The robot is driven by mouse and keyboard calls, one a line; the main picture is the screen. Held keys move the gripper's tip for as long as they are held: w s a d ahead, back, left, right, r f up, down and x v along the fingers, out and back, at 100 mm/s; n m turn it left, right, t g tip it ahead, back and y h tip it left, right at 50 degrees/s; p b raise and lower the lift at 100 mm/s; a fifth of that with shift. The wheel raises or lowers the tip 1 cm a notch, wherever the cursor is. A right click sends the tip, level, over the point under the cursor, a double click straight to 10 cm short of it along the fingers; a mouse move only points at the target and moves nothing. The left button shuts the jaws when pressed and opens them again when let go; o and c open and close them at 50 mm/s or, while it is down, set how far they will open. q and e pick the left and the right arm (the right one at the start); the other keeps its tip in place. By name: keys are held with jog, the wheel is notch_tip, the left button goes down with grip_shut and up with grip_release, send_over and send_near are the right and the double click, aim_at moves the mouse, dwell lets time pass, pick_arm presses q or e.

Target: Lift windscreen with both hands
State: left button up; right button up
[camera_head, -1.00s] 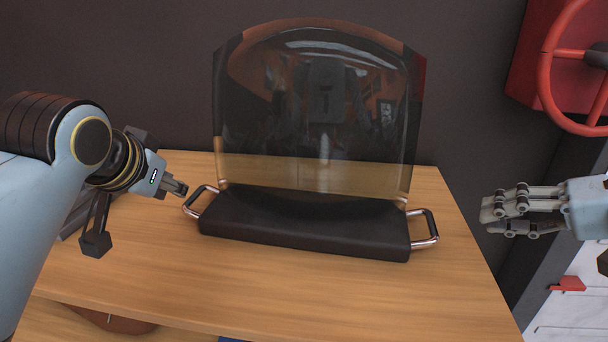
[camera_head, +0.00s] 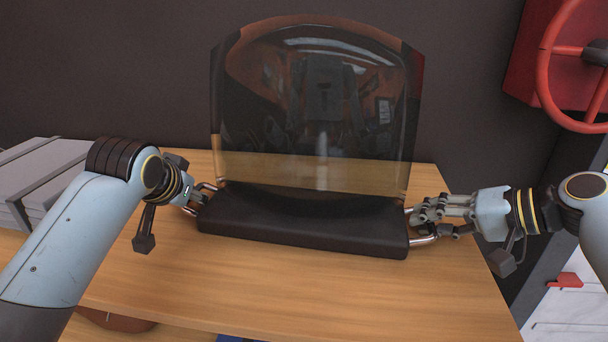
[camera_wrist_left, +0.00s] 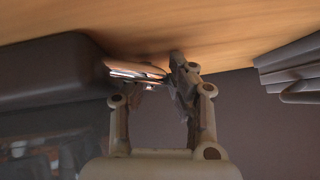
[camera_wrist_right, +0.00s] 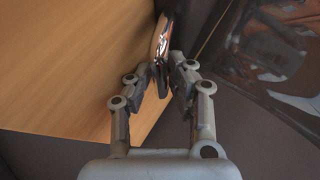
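The windscreen (camera_head: 315,110) is a clear, curved pane standing upright on a dark padded base (camera_head: 300,222) on the wooden table. Metal handles stick out at both ends of the base. My left gripper (camera_head: 197,201) is at the left handle (camera_head: 208,186); in the left wrist view its fingers (camera_wrist_left: 167,80) are close about that handle (camera_wrist_left: 130,71). My right gripper (camera_head: 425,212) is at the right handle (camera_head: 424,241); in the right wrist view its fingers (camera_wrist_right: 163,72) lie on either side of that handle (camera_wrist_right: 160,40). Whether either grip is firm cannot be told.
The wooden table (camera_head: 290,295) is clear in front of the base. Grey boxes (camera_head: 50,170) stand at the left. A red valve wheel (camera_head: 545,70) is on the right, and a dark wall stands behind the windscreen.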

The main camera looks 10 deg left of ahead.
pick_arm(q)
grip_shut()
pick_arm(e)
grip_shut()
jog(key=shift+r, duration=0.1)
